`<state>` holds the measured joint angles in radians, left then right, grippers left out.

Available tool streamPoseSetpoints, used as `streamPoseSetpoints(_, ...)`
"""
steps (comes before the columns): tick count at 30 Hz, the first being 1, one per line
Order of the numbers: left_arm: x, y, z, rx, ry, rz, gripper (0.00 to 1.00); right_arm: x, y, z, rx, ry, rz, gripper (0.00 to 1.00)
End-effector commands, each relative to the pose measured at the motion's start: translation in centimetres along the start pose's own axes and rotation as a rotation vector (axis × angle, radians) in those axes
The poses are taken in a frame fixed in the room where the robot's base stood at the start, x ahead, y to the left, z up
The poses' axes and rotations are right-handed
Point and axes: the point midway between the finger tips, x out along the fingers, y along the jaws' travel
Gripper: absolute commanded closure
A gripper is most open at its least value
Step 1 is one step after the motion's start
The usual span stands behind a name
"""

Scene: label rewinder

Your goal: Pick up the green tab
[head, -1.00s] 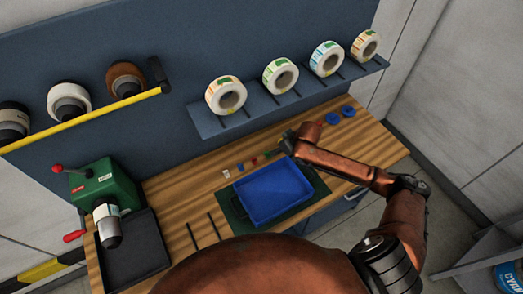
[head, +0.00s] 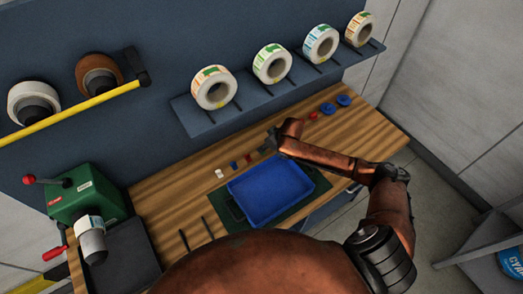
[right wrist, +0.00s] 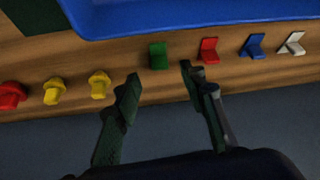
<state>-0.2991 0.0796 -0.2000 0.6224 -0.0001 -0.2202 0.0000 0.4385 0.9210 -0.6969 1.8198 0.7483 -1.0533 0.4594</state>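The green tab (right wrist: 158,55) stands on the wooden bench in the right wrist view, in a row with other small parts. My right gripper (right wrist: 160,73) is open and empty. Its two dark fingers are apart, and the tab shows just beyond the fingertips, between them in the picture. In the head view my right gripper (head: 269,141) is low over the row, by the tray's far edge, and largely hides the green tab. My left gripper is not in view.
A red tab (right wrist: 209,50), blue tab (right wrist: 253,46) and white tab (right wrist: 292,43) stand to one side of the green tab. Yellow pieces (right wrist: 98,84) and a red piece (right wrist: 11,95) are on the other. The blue tray (head: 268,221) lies close by.

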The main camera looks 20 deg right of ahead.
Motion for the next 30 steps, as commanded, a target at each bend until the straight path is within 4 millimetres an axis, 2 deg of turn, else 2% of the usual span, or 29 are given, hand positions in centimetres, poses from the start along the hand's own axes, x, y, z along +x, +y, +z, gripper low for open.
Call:
streamPoseSetpoints(3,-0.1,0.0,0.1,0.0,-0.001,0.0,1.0,1.9,-0.2,0.3,0.002,-0.002,-0.001,0.62)
streamPoseSetpoints(7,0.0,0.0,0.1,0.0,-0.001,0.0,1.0,3.4,0.0,0.4,0.003,-0.002,0.001,0.62)
streamPoseSetpoints(16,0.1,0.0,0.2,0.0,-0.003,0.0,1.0,3.8,0.0,0.5,0.003,-0.001,0.002,0.62)
streamPoseSetpoints(27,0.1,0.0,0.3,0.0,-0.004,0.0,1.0,3.8,0.1,0.5,0.004,-0.002,0.002,0.87)
streamPoseSetpoints(30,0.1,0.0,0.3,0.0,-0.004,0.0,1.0,3.8,0.1,0.5,0.004,-0.002,0.002,0.91)
